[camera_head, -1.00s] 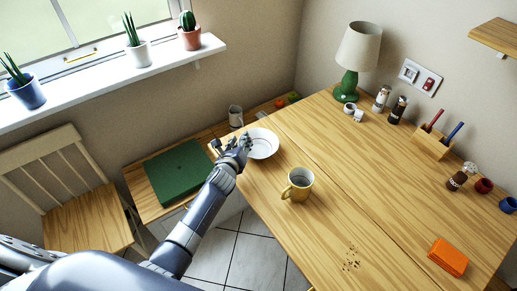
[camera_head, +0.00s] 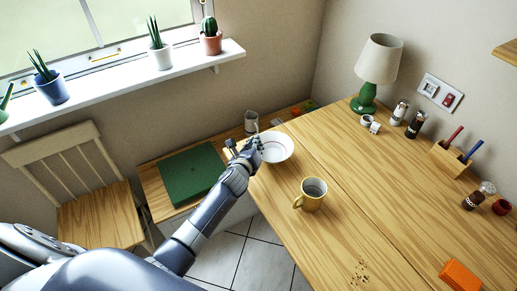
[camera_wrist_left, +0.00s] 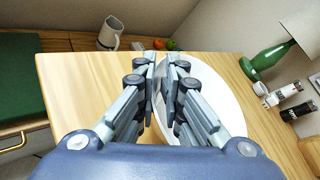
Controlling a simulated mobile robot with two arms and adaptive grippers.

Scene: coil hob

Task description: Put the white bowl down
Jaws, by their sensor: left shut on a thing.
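The white bowl (camera_head: 278,148) is at the far left corner of the wooden table (camera_head: 330,170). It also shows in the left wrist view (camera_wrist_left: 228,105), where the fingers cover its left part. My left gripper (camera_head: 246,150) is shut on the bowl's near-left rim, and in the left wrist view its fingertips (camera_wrist_left: 164,62) close around that rim. I cannot tell whether the bowl's base touches the tabletop. My right gripper is not in view.
A yellow mug (camera_head: 313,194) stands on the table in front of the bowl. A green lamp (camera_head: 367,98), shakers (camera_head: 399,112) and a pen holder (camera_head: 450,158) stand further right. Mid-table is clear.

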